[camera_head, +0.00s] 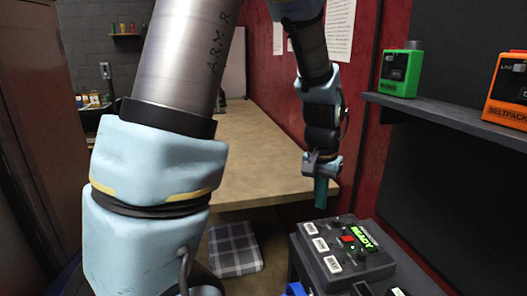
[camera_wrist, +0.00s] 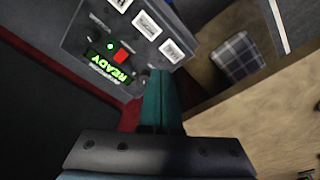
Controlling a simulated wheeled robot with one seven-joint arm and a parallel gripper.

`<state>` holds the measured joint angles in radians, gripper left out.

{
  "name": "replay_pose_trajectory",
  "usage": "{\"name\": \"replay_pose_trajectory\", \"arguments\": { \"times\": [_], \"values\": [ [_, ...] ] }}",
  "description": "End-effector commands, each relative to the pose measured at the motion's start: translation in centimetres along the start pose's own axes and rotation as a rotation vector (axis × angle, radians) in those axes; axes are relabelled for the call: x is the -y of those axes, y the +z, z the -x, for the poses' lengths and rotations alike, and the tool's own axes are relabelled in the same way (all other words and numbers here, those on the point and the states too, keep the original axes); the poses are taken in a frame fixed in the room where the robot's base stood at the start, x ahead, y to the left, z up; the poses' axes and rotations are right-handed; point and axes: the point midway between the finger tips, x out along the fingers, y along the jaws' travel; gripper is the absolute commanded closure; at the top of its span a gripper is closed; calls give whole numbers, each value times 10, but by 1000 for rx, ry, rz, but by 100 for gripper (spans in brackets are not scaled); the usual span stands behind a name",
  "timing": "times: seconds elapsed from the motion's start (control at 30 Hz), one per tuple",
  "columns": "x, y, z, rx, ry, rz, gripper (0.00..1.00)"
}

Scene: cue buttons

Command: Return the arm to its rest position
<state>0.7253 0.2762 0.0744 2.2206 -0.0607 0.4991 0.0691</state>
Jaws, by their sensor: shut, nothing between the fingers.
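My gripper (camera_head: 320,192) hangs at the end of my arm, pointing down, just above and behind the button box (camera_head: 342,255). Its teal fingers are together with nothing between them. In the wrist view the gripper (camera_wrist: 160,100) points toward the box's near edge, and I cannot tell whether it touches it. The button box is dark grey, with several white labels, a red button (camera_head: 347,239) and a lit green display reading READY (camera_head: 362,238). The same box shows in the wrist view (camera_wrist: 90,20), with a small green light lit.
A wooden table (camera_head: 265,150) stretches behind my gripper along a red wall. A grey shelf (camera_head: 440,117) at right holds a green box (camera_head: 400,73) and an orange box (camera_head: 508,90). A plaid cushion (camera_head: 233,248) lies low, left of the button box.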

Motion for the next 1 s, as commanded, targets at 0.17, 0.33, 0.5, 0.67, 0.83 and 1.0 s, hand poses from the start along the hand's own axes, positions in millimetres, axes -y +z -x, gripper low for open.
{"name": "replay_pose_trajectory", "arguments": {
  "times": [0.17, 0.33, 0.5, 0.67, 0.83, 1.0],
  "values": [
    [85, 59, 15, 1, -32, 237, 100],
    [133, 119, 25, 3, -60, 425, 100],
    [153, 158, 30, 4, -79, 537, 100],
    [157, 169, 31, 5, -85, 570, 100],
    [157, 169, 31, 5, -85, 569, 100],
    [157, 169, 31, 5, -84, 568, 100]
  ]
}}
